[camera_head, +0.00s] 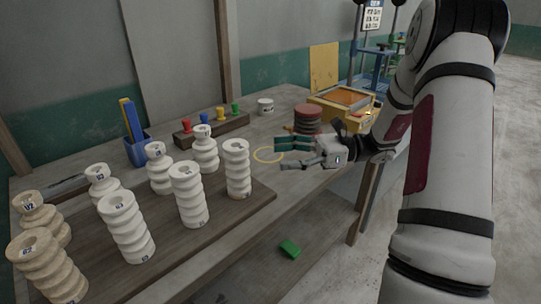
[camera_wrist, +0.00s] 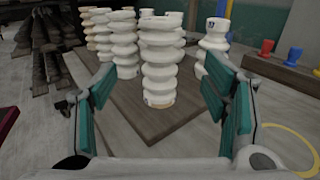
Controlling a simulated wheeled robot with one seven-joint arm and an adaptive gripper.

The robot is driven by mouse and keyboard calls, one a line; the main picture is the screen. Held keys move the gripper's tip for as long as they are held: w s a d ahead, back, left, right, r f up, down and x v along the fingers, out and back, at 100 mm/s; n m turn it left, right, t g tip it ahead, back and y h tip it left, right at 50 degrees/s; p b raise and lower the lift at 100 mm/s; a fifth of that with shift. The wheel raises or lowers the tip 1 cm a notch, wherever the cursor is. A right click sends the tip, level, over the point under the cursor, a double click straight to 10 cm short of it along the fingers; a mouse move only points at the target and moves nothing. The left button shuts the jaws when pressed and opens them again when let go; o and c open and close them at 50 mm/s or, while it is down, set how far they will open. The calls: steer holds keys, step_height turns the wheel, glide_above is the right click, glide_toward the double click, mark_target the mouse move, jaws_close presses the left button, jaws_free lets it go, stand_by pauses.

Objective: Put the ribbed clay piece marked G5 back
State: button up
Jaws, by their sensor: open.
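Several ribbed clay pieces stand upright on a dark wooden board (camera_head: 225,217); most are white, the two at the left are tan. Small labels mark them, but I cannot read G5 with certainty on any. The white piece (camera_head: 237,168) at the board's right end is nearest my gripper (camera_head: 281,155). In the wrist view, a white ribbed piece (camera_wrist: 159,72) stands ahead, framed between the teal fingers of my gripper (camera_wrist: 163,85). My gripper is open and empty, above the table, with its fingers pointing left in the head view.
A yellow ring (camera_head: 268,162) marks the bare table by my gripper. Behind are a peg block (camera_head: 212,130), a blue holder (camera_head: 138,151), a white cup (camera_head: 265,106), reddish stacked discs (camera_head: 308,120) and a yellow box (camera_head: 335,112). A green block (camera_head: 290,248) lies below the table.

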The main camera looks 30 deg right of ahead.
steer(key=s+a+r+n+g+h, duration=0.2)
steer(key=s+a+n+g+h, duration=0.25)
steer(key=s+a, duration=0.25)
steer(key=s+a+r+n+g+h, duration=0.3)
steer(key=s+a+n, duration=0.3)
steer(key=a, duration=0.1)
steer(key=s+d+n+t+h, duration=0.3)
steer(key=s+n+h, duration=0.6)
steer(key=s, duration=0.6)
steer(key=shift+s+f+n, duration=0.15)
steer(key=shift+f+n, duration=0.25)
steer(key=shift+n, duration=0.85)
steer(key=shift+d+t+h, duration=0.1)
steer(key=shift+t+h, duration=0.15)
